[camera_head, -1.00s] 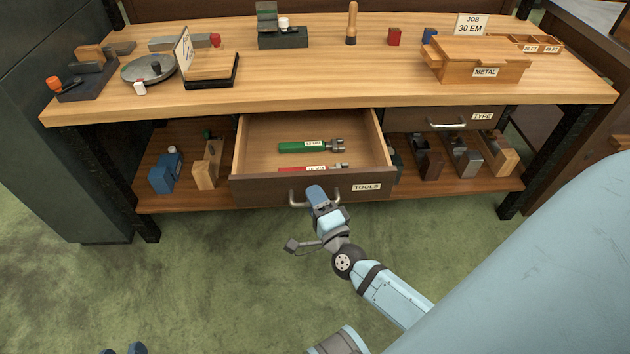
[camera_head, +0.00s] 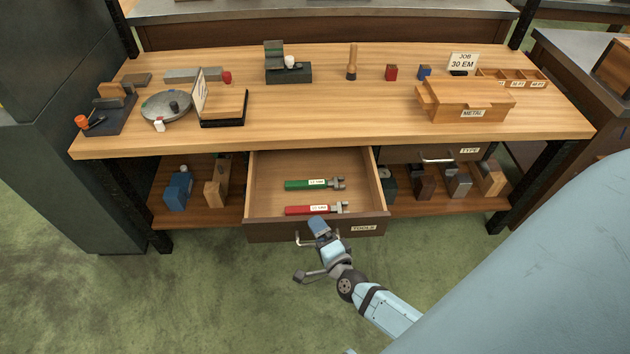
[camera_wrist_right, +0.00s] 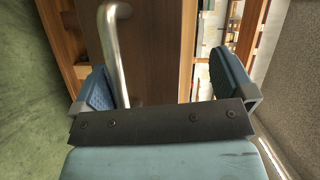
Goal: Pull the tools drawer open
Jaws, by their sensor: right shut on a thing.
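The tools drawer (camera_head: 265,230) stands well out from under the workbench, its dark front labelled TOOLS. Inside lie a green tool (camera_head: 305,185) and a red tool (camera_head: 300,210), each with a white label. My right gripper (camera_head: 318,230) is shut on the drawer's metal bar handle (camera_head: 302,240), in front of the drawer face. In the right wrist view the handle (camera_wrist_right: 117,50) runs between the two blue fingers, close beside the left one. The gripper hides part of the handle in the head view. My left gripper is not in view.
The closed type drawer (camera_head: 400,154) is to the right. The lower shelf (camera_head: 215,216) holds several blocks and tools. Green floor in front is clear.

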